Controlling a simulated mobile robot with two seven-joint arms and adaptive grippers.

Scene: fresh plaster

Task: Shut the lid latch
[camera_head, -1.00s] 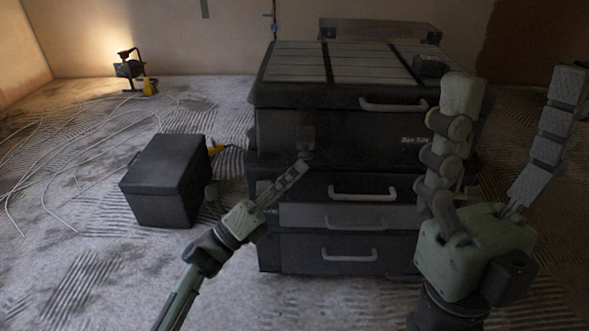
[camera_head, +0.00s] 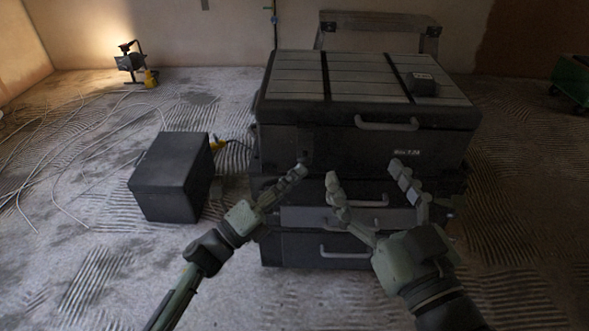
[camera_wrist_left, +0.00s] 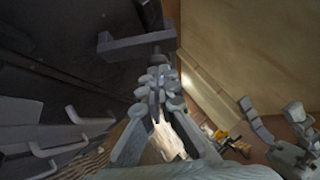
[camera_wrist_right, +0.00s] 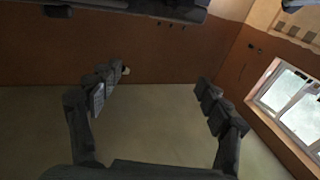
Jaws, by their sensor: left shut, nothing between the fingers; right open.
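The large black toolbox (camera_head: 285,112) stands ahead with its slatted lid (camera_head: 300,80) down. A small dark plate (camera_head: 306,143), which looks like the latch, sits on the left of its upper front; whether it is fastened is too dark to tell. My left gripper (camera_head: 300,169) is shut and empty, its tips just below that plate; contact cannot be told. In the left wrist view the shut fingers (camera_wrist_left: 157,80) point along the box front, near a grey bar (camera_wrist_left: 132,42). My right gripper (camera_head: 364,172) is open and empty before the drawers; it also shows in the right wrist view (camera_wrist_right: 160,77).
A grey lid handle (camera_head: 386,123) and drawer handles (camera_head: 345,251) stick out of the front. A small black case (camera_head: 170,180) stands to the left. The floor at front left is clear.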

